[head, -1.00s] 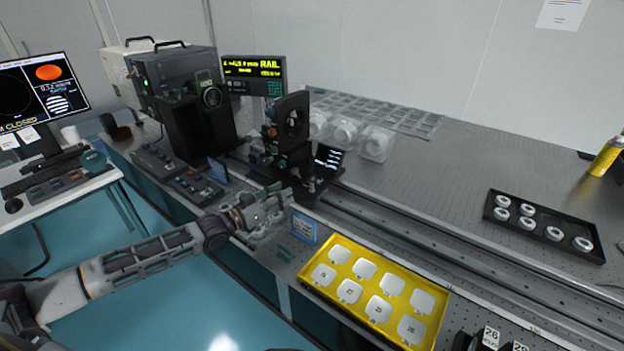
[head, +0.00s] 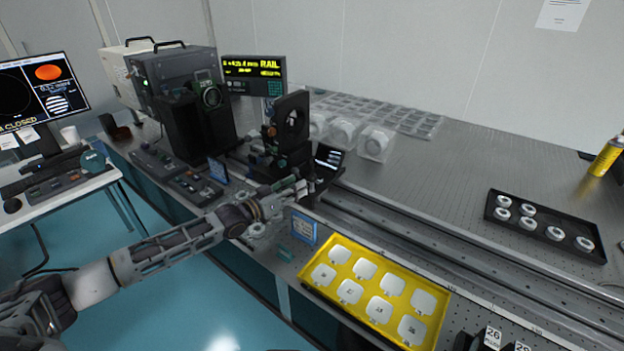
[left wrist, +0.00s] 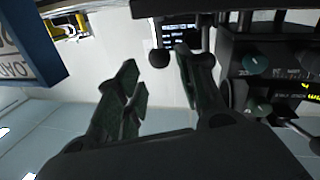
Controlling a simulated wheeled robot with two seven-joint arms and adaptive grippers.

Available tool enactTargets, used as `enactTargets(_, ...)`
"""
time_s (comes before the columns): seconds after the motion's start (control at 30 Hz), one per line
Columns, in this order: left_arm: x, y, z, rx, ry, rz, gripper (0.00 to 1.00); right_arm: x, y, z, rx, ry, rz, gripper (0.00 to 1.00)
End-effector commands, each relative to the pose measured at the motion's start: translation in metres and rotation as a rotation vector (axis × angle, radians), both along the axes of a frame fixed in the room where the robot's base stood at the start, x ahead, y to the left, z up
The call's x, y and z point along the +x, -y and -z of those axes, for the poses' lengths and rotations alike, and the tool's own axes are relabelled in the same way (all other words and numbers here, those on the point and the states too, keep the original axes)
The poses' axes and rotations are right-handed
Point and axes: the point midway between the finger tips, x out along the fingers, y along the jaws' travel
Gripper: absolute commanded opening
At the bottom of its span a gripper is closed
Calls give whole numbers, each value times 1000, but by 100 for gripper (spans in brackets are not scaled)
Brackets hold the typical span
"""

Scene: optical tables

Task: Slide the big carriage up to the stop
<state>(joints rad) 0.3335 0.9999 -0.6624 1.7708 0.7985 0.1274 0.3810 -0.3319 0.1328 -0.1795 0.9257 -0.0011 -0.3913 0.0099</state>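The big carriage (head: 290,125), a tall black mount with a round opening, stands on the long rail (head: 430,243) near its left end. A small lit screen (head: 328,157) sits at its right side. My left gripper (head: 295,190) is at the carriage's lower front. In the left wrist view my left gripper (left wrist: 158,82) has its fingers apart, with a round black knob (left wrist: 160,57) just beyond the gap. I cannot tell whether a finger touches the carriage. The stop is not clearly made out. My right gripper is not in view.
A yellow tray (head: 440,310) of white pieces lies in front of the rail, near a small blue sign (head: 304,228). A black tray (head: 540,236) of rings lies behind the rail at right. A display marked RAIL (head: 254,75) stands behind. The rail's middle looks clear.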

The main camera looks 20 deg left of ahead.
Motion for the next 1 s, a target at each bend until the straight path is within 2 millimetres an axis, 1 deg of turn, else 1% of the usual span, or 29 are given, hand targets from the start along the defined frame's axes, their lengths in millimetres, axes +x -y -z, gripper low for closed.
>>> enactTargets(0.1,7,5,0,-1,1,1,38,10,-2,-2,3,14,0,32)
enactTargets(0.2,12,7,-1,0,2,0,38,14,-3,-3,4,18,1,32)
enactTargets(0.73,43,27,-1,0,2,1,38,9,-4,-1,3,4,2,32)
enactTargets(1.0,58,35,0,-1,0,0,38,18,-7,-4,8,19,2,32)
